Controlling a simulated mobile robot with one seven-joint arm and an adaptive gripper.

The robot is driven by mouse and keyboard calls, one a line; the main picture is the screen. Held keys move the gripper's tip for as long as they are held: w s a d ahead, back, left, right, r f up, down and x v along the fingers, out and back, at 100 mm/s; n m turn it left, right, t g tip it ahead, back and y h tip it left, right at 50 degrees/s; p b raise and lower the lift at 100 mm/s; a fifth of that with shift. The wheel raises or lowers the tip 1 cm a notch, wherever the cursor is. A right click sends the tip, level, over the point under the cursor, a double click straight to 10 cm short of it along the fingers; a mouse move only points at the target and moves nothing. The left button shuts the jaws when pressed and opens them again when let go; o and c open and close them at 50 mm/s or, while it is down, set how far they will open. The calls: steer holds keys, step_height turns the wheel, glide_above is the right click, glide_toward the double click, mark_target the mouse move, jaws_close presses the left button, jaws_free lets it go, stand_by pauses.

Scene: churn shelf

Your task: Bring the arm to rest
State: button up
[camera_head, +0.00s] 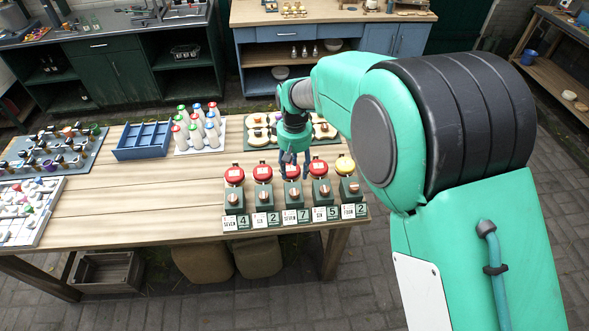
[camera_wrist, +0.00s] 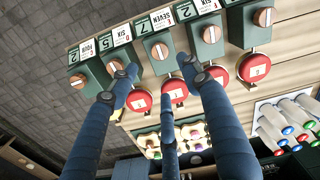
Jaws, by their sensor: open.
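My arm reaches out from the right in the head view. My gripper (camera_head: 291,160) hangs, fingers down, over the far side of the row of green boxes, by the middle red disc (camera_head: 291,171). In the wrist view my gripper (camera_wrist: 168,85) has its blue fingers spread apart, with nothing held between them. Below them are the green box marked SEVEN 7 (camera_wrist: 157,50) and red discs (camera_wrist: 218,77). I cannot tell whether a fingertip touches anything.
The boxes stand along the near right edge of a wooden table (camera_head: 130,205). Behind them are a tray of round pieces (camera_head: 262,120), red, green and blue-topped white pegs (camera_head: 197,130) and a blue divided tray (camera_head: 143,140). The table's middle left is clear. A workbench (camera_head: 330,15) stands behind.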

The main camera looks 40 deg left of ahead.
steer(key=shift+w+d+r, duration=0.1)
stand_by(0.3)
steer(key=w+d+r+m+t+y+b, duration=0.1)
steer(key=w+d+r+m, duration=0.15)
steer(key=d+r, duration=0.75)
steer(key=w+d+r+m+b, duration=0.2)
steer(key=w+d+r, duration=0.3)
steer(key=d, duration=0.9)
steer(key=s+d+r+m+t+b, duration=0.1)
steer(key=s+d+r+m, duration=0.2)
steer(key=d, duration=0.6)
steer(key=s+d+r+t+b, duration=0.1)
steer(key=s+d+r, duration=0.3)
steer(key=d, duration=0.5)
steer(key=s+d+f+m+t+b, duration=0.1)
steer(key=s+d+m, duration=0.2)
steer(key=s+d, duration=0.5)
steer(key=s+d+m+t+h+b, duration=0.1)
steer(key=s+d+m+b, duration=0.1)
steer(key=s+d, duration=0.6)
steer(key=d+m, duration=0.1)
steer(key=d, duration=0.3)
steer(key=shift+s+f+t, duration=0.3)
steer(key=shift+s+f, duration=0.05)
steer(key=shift+s, duration=0.05)
steer(key=shift+w+r, duration=0.1)
